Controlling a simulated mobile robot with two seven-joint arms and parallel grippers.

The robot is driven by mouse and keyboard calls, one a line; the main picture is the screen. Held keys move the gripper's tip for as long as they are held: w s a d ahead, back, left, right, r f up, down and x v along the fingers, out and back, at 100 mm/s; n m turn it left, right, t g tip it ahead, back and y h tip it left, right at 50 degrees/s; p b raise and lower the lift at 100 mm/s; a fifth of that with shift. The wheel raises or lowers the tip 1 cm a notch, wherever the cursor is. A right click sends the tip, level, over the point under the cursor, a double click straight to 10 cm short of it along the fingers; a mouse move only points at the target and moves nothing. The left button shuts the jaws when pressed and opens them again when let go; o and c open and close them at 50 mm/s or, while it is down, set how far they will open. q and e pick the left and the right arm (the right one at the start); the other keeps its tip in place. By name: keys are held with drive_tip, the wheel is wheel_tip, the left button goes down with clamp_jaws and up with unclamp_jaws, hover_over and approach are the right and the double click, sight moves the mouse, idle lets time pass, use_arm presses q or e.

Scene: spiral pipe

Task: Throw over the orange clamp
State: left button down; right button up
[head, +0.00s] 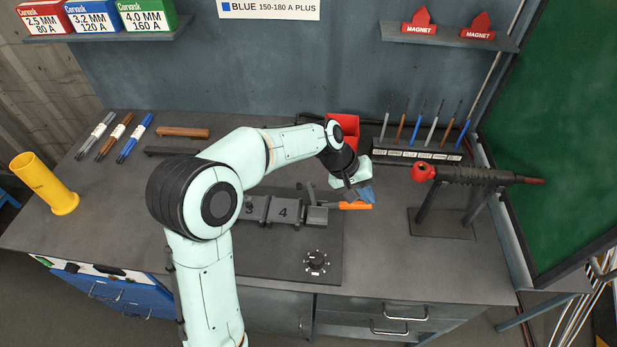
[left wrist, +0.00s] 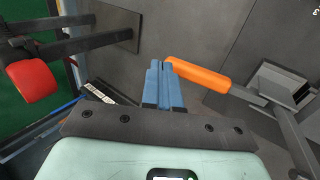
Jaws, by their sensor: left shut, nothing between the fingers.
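The orange clamp handle (head: 355,206) sticks out to the right of the dark grey clamp block (head: 283,210) on the table. In the left wrist view the orange handle (left wrist: 198,74) lies just beyond and right of my fingertips, joined to a grey metal bar. My left gripper (head: 366,193) has blue fingers and is beside the handle. In the left wrist view the fingers of my left gripper (left wrist: 162,68) are together with nothing between them. I cannot tell whether they touch the handle. My right gripper is in neither view.
A red-ended pipe on a stand (head: 475,175) is right of my gripper. Behind are a rack of rods (head: 415,154) and a red box (head: 346,128). A yellow cylinder (head: 45,184) stands far left. The table front right (head: 420,265) is clear.

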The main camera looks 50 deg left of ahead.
use_arm(q)
drive_tip(key=shift+w+d+f, duration=0.1)
drive_tip(key=shift+d+f, duration=0.05)
drive_tip(key=shift+f, duration=0.35)
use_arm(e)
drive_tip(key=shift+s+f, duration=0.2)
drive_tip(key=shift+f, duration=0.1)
